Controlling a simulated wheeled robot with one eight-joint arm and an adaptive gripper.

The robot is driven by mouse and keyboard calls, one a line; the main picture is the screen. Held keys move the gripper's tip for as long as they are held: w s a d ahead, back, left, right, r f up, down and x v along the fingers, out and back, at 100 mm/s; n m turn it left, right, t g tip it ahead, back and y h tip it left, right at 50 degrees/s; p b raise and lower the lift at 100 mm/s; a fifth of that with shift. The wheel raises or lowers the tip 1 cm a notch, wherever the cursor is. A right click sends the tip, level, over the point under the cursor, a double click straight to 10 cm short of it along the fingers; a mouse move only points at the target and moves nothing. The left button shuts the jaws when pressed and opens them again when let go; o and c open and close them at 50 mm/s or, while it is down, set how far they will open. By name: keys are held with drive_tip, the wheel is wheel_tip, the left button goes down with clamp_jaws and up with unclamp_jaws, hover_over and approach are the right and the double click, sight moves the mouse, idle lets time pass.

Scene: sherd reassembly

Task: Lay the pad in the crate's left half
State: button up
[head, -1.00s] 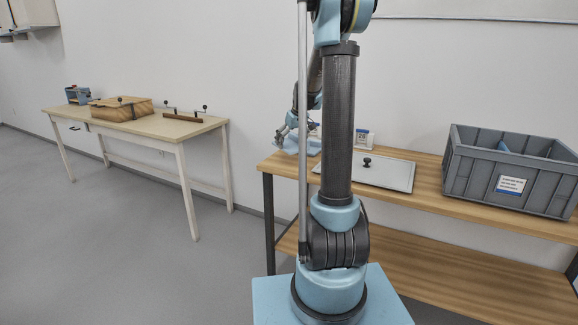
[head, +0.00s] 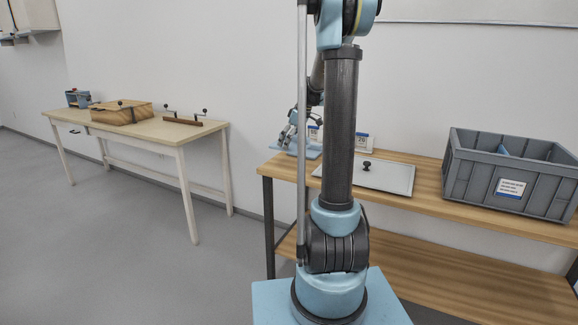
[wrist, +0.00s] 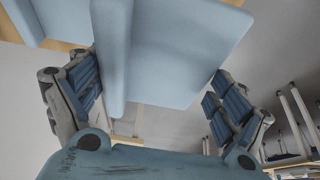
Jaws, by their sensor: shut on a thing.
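In the wrist view a thick light-blue pad (wrist: 185,50) stands between the two fingers of my gripper (wrist: 160,100), which is shut on it. Another light-blue flat piece (wrist: 25,18) shows at the upper left, over wood. In the head view my gripper (head: 291,134) is small at the shelf's left end, above a light-blue flat piece (head: 309,153); the held pad is hard to make out there, partly behind my arm. The grey crate (head: 482,182) stands open at the shelf's right. A blue upright piece (head: 503,151) shows inside it; its floor is hidden.
A grey lid (head: 390,178) with a black knob lies on the wooden shelf (head: 430,202) between gripper and crate. Label cards (head: 362,143) stand behind it. A separate table (head: 150,130) at left holds a wooden box (head: 122,112) and other items.

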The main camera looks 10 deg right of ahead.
sight(287, 165)
drive_tip(key=shift+f, duration=4.1)
drive_tip(key=shift+f, duration=0.1)
drive_tip(key=o, duration=0.7)
drive_tip(key=shift+f, duration=0.1)
